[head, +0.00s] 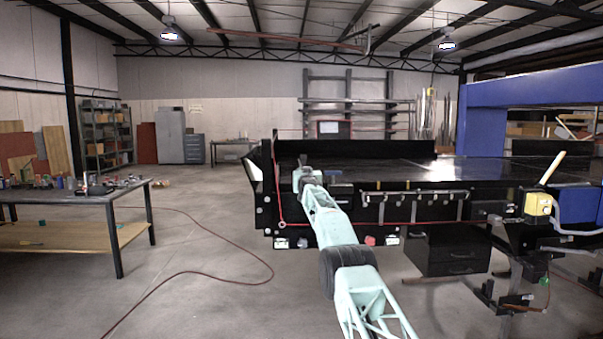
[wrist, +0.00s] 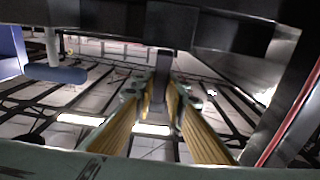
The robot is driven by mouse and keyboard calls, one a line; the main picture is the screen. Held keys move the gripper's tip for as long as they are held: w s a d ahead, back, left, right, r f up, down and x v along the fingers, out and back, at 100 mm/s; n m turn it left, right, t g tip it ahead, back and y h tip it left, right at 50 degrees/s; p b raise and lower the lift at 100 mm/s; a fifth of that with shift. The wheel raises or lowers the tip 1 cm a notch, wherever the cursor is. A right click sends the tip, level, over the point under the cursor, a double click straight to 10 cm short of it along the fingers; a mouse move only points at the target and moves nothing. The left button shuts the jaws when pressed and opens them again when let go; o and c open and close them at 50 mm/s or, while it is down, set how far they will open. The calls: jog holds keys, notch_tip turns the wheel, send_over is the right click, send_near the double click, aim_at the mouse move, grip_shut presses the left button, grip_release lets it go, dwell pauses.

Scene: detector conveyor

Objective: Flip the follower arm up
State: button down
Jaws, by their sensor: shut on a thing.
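My gripper (head: 304,166) is at the left end of the black conveyor (head: 390,172), over its near edge, in the head view. In the wrist view, the yellow-padded fingers of my gripper (wrist: 163,92) are closed around a dark grey bar (wrist: 163,68), which looks to be the follower arm. The bar joins a wide black part (wrist: 215,30) across the top of that view. Its gripped end is partly hidden between the fingertips. In the head view my gripper and wrist hide the bar, so its tilt cannot be told there.
A black side plate (head: 264,168) stands at the conveyor's left end, close to my gripper. A yellow box with a lever (head: 538,204) is at the right front. A workbench (head: 75,192) stands at the left. The floor between is clear except for a red hose (head: 235,246).

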jog(key=shift+f, duration=0.45)
jog(key=c, duration=2.6)
grip_release()
jog(key=shift+r, duration=0.15)
jog(key=shift+r, duration=0.1)
